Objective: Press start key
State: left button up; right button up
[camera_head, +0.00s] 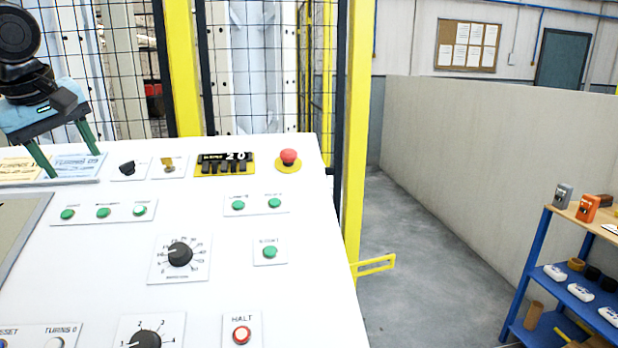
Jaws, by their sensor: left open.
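The white control panel (110,270) fills the lower left of the head view. My right gripper is out of view.
A dial (180,254) and a red HALT button (241,335) lie lower. A yellow-framed mesh fence (355,120) stands behind. A blue shelf (530,275) stands right, beyond clear floor.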

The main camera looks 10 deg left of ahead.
aim_at(269, 250)
jog(key=k+l, duration=0.25)
jog(key=k, duration=0.2)
jog(key=k+l, duration=0.2)
jog(key=k, duration=0.3)
